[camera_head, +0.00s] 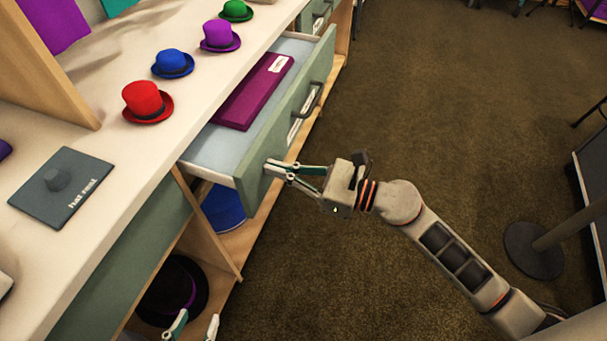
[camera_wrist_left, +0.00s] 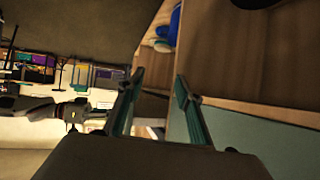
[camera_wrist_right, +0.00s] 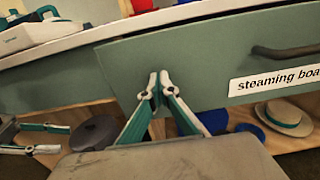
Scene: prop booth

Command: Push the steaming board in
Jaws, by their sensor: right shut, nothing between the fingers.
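The steaming board drawer (camera_head: 255,160) stands pulled out of the teal-fronted counter, with a purple board (camera_head: 255,92) lying inside. Its front shows in the right wrist view (camera_wrist_right: 200,70), with a label (camera_wrist_right: 275,80) reading "steaming boa..." and a dark handle (camera_wrist_right: 285,49). My right gripper (camera_head: 270,168) is shut and empty, its fingertips at the drawer front near its near end; they show in the right wrist view (camera_wrist_right: 158,80) against the front. Whether they touch it I cannot tell. My left gripper (camera_head: 194,326) is open and empty at the bottom edge, near the lower shelf.
A black hat (camera_head: 172,290) and a blue item (camera_head: 223,207) sit on the lower shelves. A post base (camera_head: 533,250) stands right; carpet between is clear.

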